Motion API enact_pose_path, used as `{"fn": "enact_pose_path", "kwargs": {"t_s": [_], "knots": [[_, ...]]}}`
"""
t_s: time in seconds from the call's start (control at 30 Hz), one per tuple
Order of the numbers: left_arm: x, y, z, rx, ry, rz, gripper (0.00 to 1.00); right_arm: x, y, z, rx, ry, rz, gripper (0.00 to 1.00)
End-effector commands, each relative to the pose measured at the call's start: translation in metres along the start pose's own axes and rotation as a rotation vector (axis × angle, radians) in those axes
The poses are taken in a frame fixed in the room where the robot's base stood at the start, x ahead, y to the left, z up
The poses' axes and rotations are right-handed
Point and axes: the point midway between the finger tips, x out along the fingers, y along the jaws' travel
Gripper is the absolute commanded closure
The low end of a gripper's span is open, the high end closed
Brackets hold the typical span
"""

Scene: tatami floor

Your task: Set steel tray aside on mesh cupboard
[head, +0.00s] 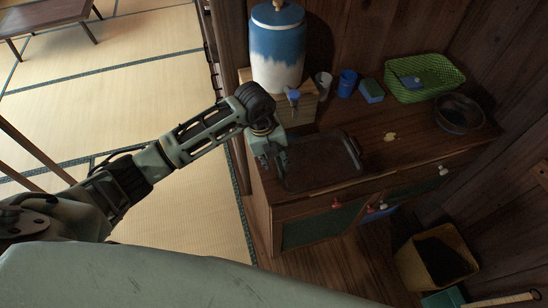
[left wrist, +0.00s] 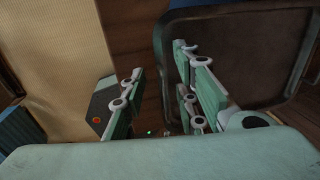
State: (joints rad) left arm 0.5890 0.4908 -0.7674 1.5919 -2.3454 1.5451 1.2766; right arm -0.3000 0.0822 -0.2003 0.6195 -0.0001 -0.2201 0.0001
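The steel tray (head: 325,162), dark with rounded corners and a raised rim, lies on the left part of the wooden top of the mesh cupboard (head: 408,150). The cupboard has green mesh panels in front. My left gripper (head: 276,160) is at the tray's left edge. In the left wrist view its fingers (left wrist: 160,100) are spread apart, with the tray (left wrist: 245,50) on the right and its left rim seen between them. I cannot tell whether a finger touches the rim. My right gripper is in neither view.
A blue-and-white jar (head: 277,50) on a wooden block stands behind the tray. A white cup (head: 323,84), blue cup (head: 347,82), sponge (head: 371,91), green basket (head: 425,78) and dark bowl (head: 460,113) line the back. The cupboard top right of the tray is mostly clear.

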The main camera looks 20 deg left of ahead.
Motion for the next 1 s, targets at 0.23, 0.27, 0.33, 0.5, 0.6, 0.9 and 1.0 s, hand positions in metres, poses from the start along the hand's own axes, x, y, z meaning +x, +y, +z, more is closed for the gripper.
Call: {"fn": "enact_pose_path", "kwargs": {"t_s": [0.23, 0.27, 0.33, 0.5, 0.6, 0.9, 1.0], "knots": [[0.0, 0.0, 0.0, 0.0, 0.0, 0.0, 0.71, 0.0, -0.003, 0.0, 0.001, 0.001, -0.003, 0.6], [-0.001, 0.0, 0.0, 0.0, 0.0, 0.0, 0.71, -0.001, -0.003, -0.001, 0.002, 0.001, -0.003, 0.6], [-0.004, -0.001, 0.001, 0.0, -0.001, 0.0, 0.71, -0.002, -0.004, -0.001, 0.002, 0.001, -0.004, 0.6], [-0.029, -0.001, 0.002, 0.0, -0.005, -0.003, 0.71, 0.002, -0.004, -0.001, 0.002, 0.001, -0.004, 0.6], [-0.051, -0.001, 0.002, 0.001, -0.005, -0.003, 0.71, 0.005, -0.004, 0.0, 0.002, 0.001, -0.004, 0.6], [-0.107, -0.001, 0.001, 0.0, -0.002, -0.002, 0.71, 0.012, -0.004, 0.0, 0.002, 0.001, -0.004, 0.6], [-0.117, -0.001, 0.001, 0.0, -0.001, -0.001, 0.71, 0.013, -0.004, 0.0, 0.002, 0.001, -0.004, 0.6]]}}
